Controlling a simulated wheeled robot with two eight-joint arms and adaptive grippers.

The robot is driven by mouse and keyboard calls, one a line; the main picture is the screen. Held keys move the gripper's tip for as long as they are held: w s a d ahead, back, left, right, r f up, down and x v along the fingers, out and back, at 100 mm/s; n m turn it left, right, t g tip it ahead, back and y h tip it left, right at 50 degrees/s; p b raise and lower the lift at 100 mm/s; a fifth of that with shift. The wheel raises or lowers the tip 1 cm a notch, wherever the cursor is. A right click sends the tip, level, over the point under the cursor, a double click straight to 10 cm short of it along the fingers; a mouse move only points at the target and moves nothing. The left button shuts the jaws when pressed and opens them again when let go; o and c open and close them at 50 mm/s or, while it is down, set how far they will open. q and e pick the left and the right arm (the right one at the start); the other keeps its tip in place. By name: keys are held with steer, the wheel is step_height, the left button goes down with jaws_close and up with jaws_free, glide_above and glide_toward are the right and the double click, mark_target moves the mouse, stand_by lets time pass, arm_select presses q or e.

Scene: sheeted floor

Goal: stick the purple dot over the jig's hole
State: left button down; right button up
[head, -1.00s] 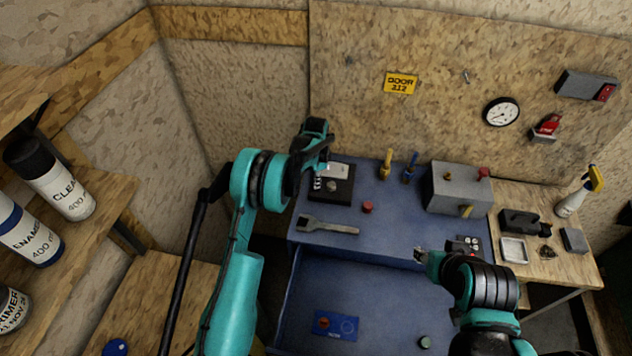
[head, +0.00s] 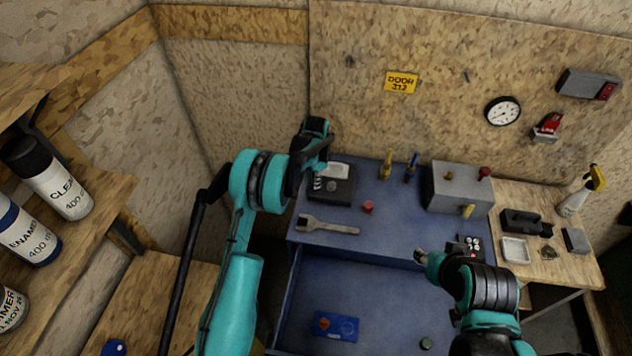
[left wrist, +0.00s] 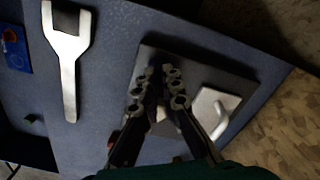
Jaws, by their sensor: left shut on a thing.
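The jig looks to be the dark square plate (head: 343,193) at the back left of the blue bench, with a pale block and a round grey spot on it. In the left wrist view the plate (left wrist: 235,84) carries a pale piece with a handle (left wrist: 217,113). My left gripper (head: 319,184) is low over the plate's left part; in its wrist view the fingers (left wrist: 167,76) are closed together over the plate. What they hold is too small or hidden to see. I cannot make out the purple dot or the hole.
A wrench (head: 328,226) lies in front of the plate, and a small red object (head: 368,207) to its right. A dark card with dots (head: 471,246) is beside my right gripper. A grey box (head: 458,192) stands at the back right. The bench middle is clear.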

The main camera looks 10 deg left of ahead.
arm_select(q)
steer(key=shift+f+b, duration=0.3)
steer(key=shift+f, duration=0.05)
steer(key=c, duration=1.6)
jaws_free()
steer(key=shift+r, duration=0.1)
